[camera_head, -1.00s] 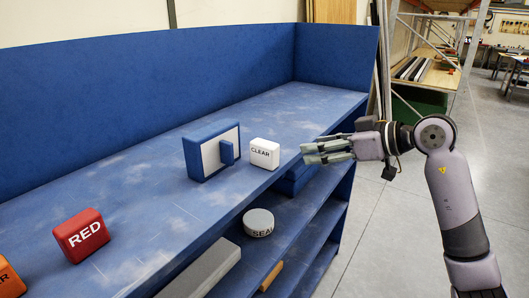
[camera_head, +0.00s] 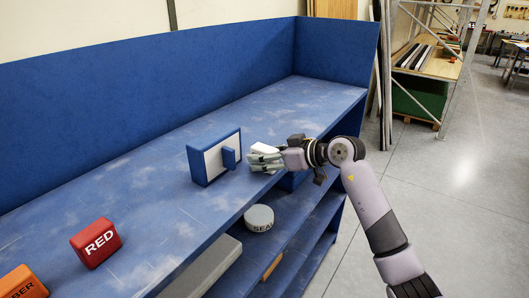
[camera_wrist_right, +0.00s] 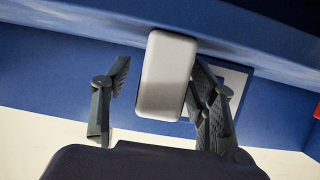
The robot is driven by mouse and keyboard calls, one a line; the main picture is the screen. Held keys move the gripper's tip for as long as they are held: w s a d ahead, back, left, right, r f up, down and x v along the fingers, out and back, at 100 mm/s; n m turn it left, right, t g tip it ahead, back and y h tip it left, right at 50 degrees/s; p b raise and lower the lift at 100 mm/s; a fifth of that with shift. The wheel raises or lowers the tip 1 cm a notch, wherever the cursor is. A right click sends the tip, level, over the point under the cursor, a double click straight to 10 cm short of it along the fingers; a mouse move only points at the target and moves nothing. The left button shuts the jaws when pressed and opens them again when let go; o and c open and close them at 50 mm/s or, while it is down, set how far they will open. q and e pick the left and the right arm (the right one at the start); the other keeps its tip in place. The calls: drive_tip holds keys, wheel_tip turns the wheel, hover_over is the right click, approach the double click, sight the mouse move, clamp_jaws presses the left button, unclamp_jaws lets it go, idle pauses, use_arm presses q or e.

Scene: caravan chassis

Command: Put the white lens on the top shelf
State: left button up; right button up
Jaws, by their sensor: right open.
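The white lens (camera_head: 263,148) is a small rounded block standing on the blue top surface, near its front edge. My right gripper (camera_head: 262,159) is open around it and partly hides it in the head view. In the right wrist view the white lens (camera_wrist_right: 166,78) lies between the open fingers, one on each side. A gap shows on the left; the right finger is close to the lens, and I cannot tell whether it touches. My left gripper is not in view.
A blue box with a white face and blue handle (camera_head: 204,168) stands just left of the lens. A red block (camera_head: 95,243) and an orange block (camera_head: 22,284) stand farther left. A round grey SEAL piece (camera_head: 259,218) is on the shelf below (camera_head: 291,226). The back right of the top surface is clear.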

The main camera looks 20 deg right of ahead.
drive_tip(key=shift+w+a+f, duration=0.15)
drive_tip(key=shift+w+a, duration=0.05)
drive_tip(key=shift+w, duration=0.05)
drive_tip(key=shift+d, duration=0.1)
drive_tip(key=shift+c, duration=0.3)
drive_tip(key=shift+c, duration=0.7)
clamp_jaws()
